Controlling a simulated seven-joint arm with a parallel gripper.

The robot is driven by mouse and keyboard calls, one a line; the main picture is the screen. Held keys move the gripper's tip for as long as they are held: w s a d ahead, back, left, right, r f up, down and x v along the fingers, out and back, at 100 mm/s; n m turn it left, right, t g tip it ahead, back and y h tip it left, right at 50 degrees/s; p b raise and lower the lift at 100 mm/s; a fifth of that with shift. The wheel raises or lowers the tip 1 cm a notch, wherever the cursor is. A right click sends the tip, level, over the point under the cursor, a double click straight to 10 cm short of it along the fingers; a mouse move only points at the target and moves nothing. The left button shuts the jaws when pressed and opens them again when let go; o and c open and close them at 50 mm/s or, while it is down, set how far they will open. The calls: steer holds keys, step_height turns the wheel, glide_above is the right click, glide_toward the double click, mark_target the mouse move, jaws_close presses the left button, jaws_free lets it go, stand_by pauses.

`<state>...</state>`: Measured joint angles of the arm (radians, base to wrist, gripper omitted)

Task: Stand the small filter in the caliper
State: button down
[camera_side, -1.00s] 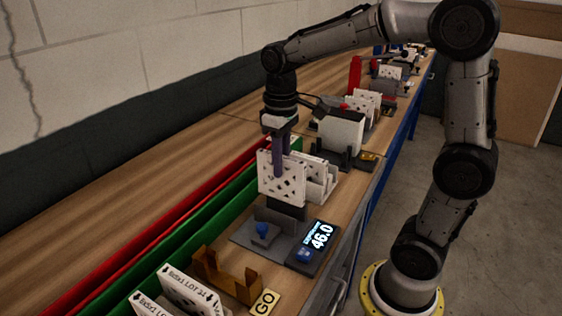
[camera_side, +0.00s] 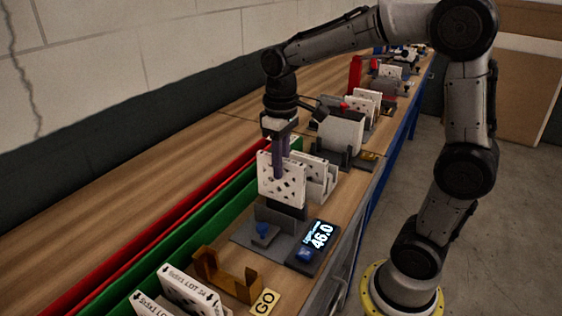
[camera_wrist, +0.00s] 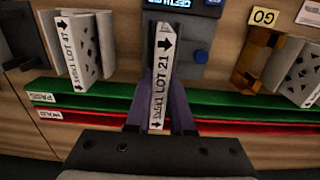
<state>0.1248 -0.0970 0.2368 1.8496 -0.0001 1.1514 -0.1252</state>
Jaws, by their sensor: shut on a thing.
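The small filter (camera_side: 290,192) is a white, thin, upright panel with dark openings on its face. In the wrist view its top edge (camera_wrist: 162,75) reads "LOT 21" with arrows. My gripper (camera_wrist: 160,115) is shut on it, one purple finger on each side, and points down from above; it also shows in the side view (camera_side: 281,168). The grey caliper (camera_side: 245,236) has a blue knob and a lit display (camera_side: 318,238) reading 46.0. The filter is upright over the caliper's back part. I cannot tell whether its lower edge touches the caliper.
A brown holder (camera_side: 228,276) and a yellow GO tag (camera_side: 265,303) are in front. Labelled white filters (camera_side: 190,290) stand at the lower left. Another filter (camera_wrist: 85,45), LOT 47, stands close by in a rack. Green (camera_wrist: 100,95) and red (camera_wrist: 100,119) rails run alongside.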

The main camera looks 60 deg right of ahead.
mark_target(281, 200)
steer(key=shift+f, duration=1.7)
steer(key=shift+f, duration=0.35)
steer(key=shift+f, duration=0.7)
steer(key=shift+f, duration=0.35)
steer(key=shift+f, duration=0.1)
steer(key=c, duration=0.7)
jaws_free()
